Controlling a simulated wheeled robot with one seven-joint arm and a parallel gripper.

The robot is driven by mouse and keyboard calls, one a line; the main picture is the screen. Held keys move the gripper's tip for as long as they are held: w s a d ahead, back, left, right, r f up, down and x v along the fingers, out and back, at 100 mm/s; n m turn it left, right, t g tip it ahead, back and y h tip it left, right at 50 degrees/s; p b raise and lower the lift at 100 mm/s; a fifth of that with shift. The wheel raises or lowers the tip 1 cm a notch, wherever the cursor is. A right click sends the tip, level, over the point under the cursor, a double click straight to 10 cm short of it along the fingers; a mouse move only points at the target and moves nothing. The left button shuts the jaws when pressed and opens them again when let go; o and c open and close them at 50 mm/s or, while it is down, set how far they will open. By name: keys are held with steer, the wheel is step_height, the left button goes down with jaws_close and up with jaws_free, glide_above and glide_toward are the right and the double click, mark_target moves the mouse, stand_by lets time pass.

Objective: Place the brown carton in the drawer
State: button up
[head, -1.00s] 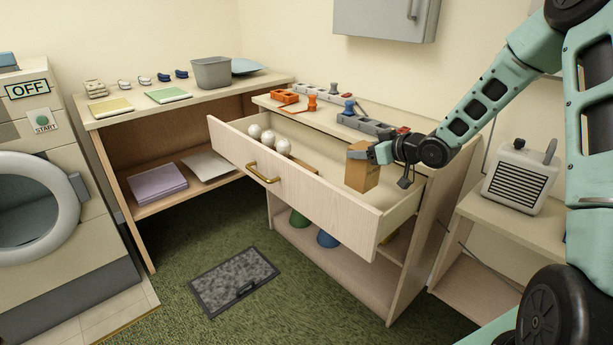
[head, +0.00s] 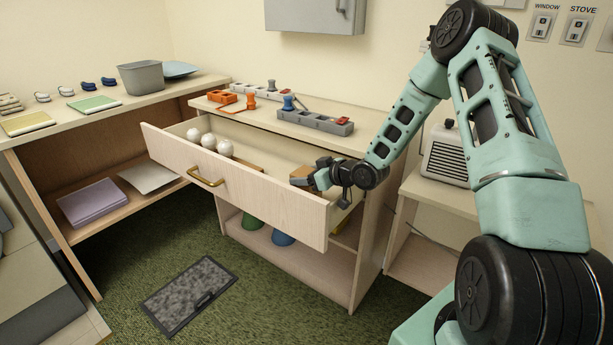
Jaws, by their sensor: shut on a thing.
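The brown carton (head: 302,172) is held low inside the right end of the open drawer (head: 232,184). Only its upper part shows above the drawer front, and its base is hidden, so I cannot tell whether it touches the drawer floor. My gripper (head: 316,177) is shut on the carton, reaching in from the right over the drawer's right side. The drawer is pulled out and has a brass handle (head: 206,181).
Three white balls (head: 208,141) and a thin wooden piece (head: 247,165) lie left in the drawer. The cabinet top (head: 262,117) behind bears orange and grey parts. A white heater-like box (head: 446,156) stands right. A grey mat (head: 190,293) lies on the floor.

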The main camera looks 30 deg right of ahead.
steer(key=shift+f, duration=0.2)
steer(key=o, duration=1.3)
steer(key=shift+r, duration=0.1)
steer(key=shift+r, duration=0.15)
steer(key=v, duration=1.2)
steer(key=shift+w+p, duration=0.1)
steer(key=shift+p, duration=0.2)
